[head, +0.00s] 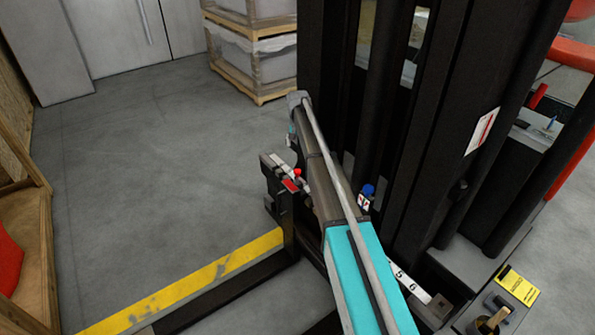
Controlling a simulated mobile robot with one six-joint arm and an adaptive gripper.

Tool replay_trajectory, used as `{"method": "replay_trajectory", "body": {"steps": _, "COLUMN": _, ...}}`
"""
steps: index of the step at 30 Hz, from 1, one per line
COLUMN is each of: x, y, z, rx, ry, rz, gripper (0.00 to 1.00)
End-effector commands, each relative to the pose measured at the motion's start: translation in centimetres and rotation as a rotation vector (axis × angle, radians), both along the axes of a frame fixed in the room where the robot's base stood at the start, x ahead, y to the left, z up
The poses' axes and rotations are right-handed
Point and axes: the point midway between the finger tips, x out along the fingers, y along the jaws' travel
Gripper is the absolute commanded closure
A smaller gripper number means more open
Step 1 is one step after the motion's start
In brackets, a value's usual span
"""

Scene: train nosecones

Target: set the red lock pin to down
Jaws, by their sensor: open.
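The red lock pin (297,173) is a small red knob on top of the dark fork carriage (277,185), left of my arm. A red label (290,186) sits just in front of it. I cannot tell from this view whether the pin is up or down. My teal and dark grey arm reaches from the bottom of the head view up to a grey wrist joint, which is above and beyond the pin in the picture. My gripper's fingers are hidden, and I see no contact with the pin.
A blue knob (368,190) stands right of my arm, beside the tall black mast (430,130). A white numbered scale (405,277) runs along the carriage. Wrapped crates (253,60) stand behind. Open grey floor with a yellow stripe (190,290) lies left.

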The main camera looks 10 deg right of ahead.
Motion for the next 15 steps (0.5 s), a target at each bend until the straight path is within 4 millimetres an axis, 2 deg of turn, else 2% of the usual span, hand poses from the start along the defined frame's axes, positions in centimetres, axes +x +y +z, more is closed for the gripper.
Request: {"method": "replay_trajectory", "body": {"steps": 15, "x": 0.0, "y": 0.0, "z": -3.0, "rx": 0.0, "ry": 0.0, "rz": 0.001, "gripper": 0.18}}
